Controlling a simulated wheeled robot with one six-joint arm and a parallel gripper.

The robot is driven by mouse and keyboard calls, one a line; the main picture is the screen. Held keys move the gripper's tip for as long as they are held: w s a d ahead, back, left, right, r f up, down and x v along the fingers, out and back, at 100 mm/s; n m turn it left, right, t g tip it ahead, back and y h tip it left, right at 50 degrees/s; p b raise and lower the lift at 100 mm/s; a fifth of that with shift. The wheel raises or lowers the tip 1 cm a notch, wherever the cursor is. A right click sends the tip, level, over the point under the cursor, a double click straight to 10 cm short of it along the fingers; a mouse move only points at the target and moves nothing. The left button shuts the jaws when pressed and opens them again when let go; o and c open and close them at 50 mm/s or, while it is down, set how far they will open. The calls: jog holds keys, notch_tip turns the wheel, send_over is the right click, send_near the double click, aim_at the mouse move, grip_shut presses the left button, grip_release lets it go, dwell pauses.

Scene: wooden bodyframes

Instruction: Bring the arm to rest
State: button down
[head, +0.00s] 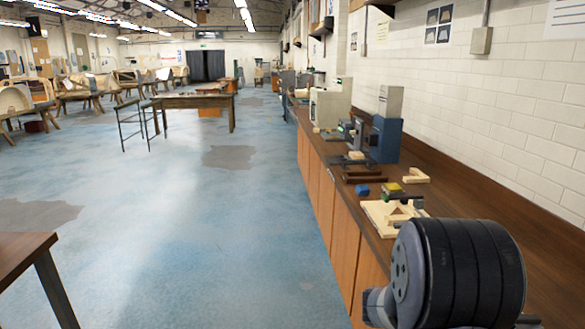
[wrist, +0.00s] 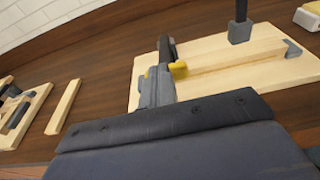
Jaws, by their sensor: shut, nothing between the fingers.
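My gripper (wrist: 165,122) fills the lower part of the wrist view as a dark grey body with a black front edge. It is shut, with nothing seen held. It is over the wooden workbench (wrist: 105,62), close in front of a pale wooden board (wrist: 215,82) with grey and yellow clamp parts (wrist: 178,70). I cannot tell whether it touches them. In the head view a large black ribbed part of my arm stands at the lower right over the bench (head: 480,190) and hides what is behind it; I cannot make out my gripper there.
Loose wood pieces (wrist: 63,107) lie left in the wrist view. A brick wall (head: 520,110) lines the right. The blue floor (head: 220,230) is open.

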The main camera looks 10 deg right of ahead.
notch_tip(320, 180, down, 3)
jog(key=h+b, duration=0.1)
jog(key=b, duration=0.2)
jog(key=shift+f+h+b, duration=0.15)
jog(key=shift+h+b, duration=0.2)
jog(key=shift+h, duration=0.05)
